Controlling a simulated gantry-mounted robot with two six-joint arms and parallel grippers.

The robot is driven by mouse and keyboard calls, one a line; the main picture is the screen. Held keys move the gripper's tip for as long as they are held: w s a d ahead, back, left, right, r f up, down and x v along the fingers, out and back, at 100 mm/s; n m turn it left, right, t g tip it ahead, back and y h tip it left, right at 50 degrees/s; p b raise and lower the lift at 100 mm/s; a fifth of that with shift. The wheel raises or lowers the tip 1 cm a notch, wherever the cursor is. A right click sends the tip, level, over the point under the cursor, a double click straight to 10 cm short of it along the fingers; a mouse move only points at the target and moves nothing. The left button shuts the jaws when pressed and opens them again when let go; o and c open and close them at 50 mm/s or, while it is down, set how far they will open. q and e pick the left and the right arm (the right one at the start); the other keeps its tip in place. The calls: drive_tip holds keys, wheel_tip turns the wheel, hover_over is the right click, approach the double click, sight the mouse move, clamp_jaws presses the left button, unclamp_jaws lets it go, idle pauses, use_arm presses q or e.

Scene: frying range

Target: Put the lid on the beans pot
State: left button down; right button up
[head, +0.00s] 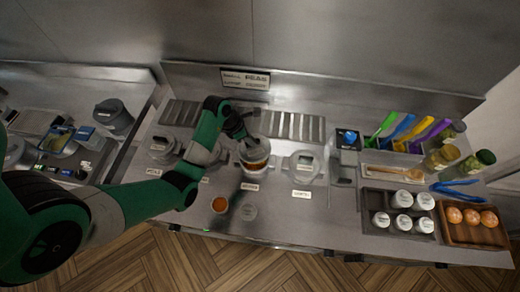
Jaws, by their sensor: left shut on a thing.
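My left arm reaches across the counter from the left. Its gripper (243,137) is at the back edge of a middle pot with brown-orange contents (257,166). The gripper is shut on a grey round lid (254,146). The lid is over the back part of that pot, and the front part of the contents shows uncovered. I cannot tell whether the lid touches the rim. A small label (250,187) lies in front of this pot, too small to read surely. My right gripper is not in view.
A lidded pot (301,168) stands close on the right, another grey pot (163,150) on the left. A small orange bowl (219,205) is in front. Trays of white jars (403,198) and brown eggs (471,216), and coloured-handled utensils (404,128), stand at the right.

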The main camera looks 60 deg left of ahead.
sight(251, 148)
use_arm(q)
drive_tip(key=shift+f+b, duration=3)
drive_tip(key=shift+f, duration=0.35)
drive_tip(key=shift+c, duration=1.2)
unclamp_jaws()
wheel_tip(251, 148, up, 7)
drive_tip(key=p, duration=0.7)
drive_tip(key=shift+r, duration=0.1)
